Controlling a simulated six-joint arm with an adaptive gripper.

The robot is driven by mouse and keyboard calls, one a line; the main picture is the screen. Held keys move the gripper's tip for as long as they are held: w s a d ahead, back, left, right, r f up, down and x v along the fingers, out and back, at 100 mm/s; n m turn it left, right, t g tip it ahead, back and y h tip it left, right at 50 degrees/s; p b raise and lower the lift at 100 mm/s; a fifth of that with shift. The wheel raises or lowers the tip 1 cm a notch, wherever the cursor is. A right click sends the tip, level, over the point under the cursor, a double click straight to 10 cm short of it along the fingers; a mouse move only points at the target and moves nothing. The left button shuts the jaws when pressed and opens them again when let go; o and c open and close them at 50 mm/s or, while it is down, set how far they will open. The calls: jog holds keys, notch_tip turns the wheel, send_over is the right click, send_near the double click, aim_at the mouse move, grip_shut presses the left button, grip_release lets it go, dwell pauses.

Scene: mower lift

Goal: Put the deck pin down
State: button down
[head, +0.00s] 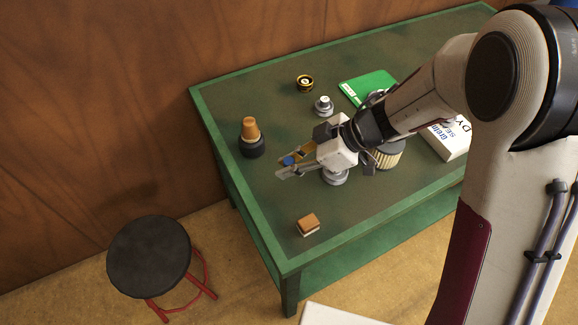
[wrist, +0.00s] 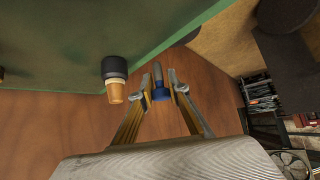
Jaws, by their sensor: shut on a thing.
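My gripper (head: 288,167) is over the left part of the green workbench (head: 262,205), fingers pointing left. It is shut on a small blue-and-grey part, which I take for the deck pin (head: 288,160). In the wrist view the deck pin (wrist: 161,95) sits between the two fingertips, its blue end nearer me and its grey shaft pointing away. It appears clear of the bench top, but its exact height is hard to tell.
A grey round part (head: 334,178) is just below my wrist. A pleated filter (head: 388,154), white box (head: 448,140), green booklet (head: 366,88), grey knob (head: 324,106), brass ring (head: 305,83) and brown-white block (head: 308,225) surround it.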

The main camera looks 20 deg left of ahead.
jog(key=shift+d+f, duration=0.1)
dwell(0.5)
jog(key=shift+f, duration=0.2)
jog(key=w+a+m+t, duration=0.1)
jog(key=w, duration=1.7)
jog(key=shift+w+a+r+m, duration=0.2)
jog(key=shift+a+r+m, duration=0.1)
jog(key=shift+r+m, duration=0.15)
jog(key=shift+f, duration=3.15)
